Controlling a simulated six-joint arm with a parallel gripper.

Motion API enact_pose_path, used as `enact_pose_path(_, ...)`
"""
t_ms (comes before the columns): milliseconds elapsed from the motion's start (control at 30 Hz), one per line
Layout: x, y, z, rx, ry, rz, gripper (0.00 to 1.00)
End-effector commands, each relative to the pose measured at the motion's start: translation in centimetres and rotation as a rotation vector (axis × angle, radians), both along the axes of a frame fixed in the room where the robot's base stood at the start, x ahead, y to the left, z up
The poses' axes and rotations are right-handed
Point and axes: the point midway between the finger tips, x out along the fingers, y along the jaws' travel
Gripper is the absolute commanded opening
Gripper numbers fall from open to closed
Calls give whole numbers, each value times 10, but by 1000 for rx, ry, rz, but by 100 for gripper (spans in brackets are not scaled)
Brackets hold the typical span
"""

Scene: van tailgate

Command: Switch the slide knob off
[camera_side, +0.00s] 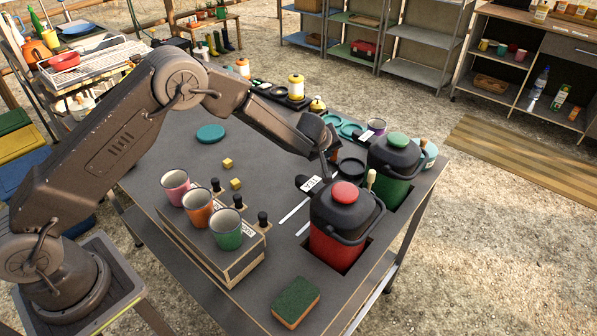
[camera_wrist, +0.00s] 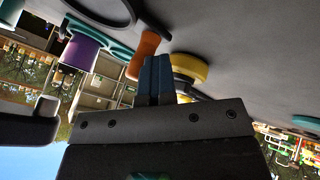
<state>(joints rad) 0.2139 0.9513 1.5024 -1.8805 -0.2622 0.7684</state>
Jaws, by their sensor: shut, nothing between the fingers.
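A small black piece with a white printed label (camera_side: 311,184) sits on the grey tabletop, left of the red canister. Two pale strips (camera_side: 294,211) lie in front of it. I cannot clearly make out the slide knob or its setting; it may be part of this labelled piece. My gripper (camera_side: 324,174) points down just beside the label, behind the red canister's lid. I cannot tell if it touches anything. In the wrist view its blue fingertips (camera_wrist: 155,74) are together with nothing between them, and no slide knob is recognisable there.
A red canister (camera_side: 337,240) and a green canister (camera_side: 391,188) stand in table cut-outs close to my gripper. A wooden rack holds several cups, including a green cup (camera_side: 227,229). A sponge (camera_side: 296,301) lies at the front. The tabletop left of centre is mostly clear.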

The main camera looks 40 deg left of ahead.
Motion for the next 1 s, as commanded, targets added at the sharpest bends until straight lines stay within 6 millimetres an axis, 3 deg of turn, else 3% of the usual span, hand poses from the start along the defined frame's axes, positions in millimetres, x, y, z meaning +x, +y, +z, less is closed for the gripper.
enact_pose_path(467,-2,-1,6,-2,-5,-3,0)
enact_pose_path(1000,-66,-14,90,-2,-3,-1,0)
